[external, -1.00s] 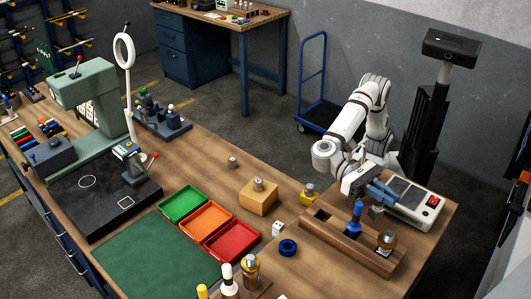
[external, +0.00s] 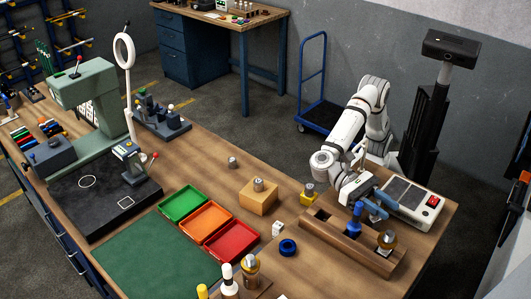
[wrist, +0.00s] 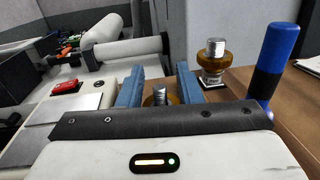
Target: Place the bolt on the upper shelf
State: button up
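My gripper (external: 374,207) is low over the right part of the bench, beside the wooden holder (external: 335,236). In the wrist view its two blue fingers (wrist: 159,92) stand apart. A small piece with a silver top (wrist: 160,95) and an amber body shows between them; its lower part is hidden behind the gripper body. Gaps show beside the silver top, and I cannot tell whether the fingers touch the body. A similar silver-capped amber piece (wrist: 214,62) stands beyond, also in the external view (external: 386,241). I cannot tell which piece is the bolt. No upper shelf is clearly identifiable.
A blue-handled tool (external: 355,219) stands upright close to my gripper. A control box (external: 412,205) with a red button is behind it.

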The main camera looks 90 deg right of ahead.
jog(key=shift+r, duration=0.15)
jog(key=v, duration=0.5)
jog(key=shift+w+d+r+b, duration=0.1)
jog(key=shift+w+r+b, duration=0.05)
jog(key=shift+r+b, duration=0.15)
notch_tip(320, 180, up, 6)
jog(key=shift+r, duration=0.2)
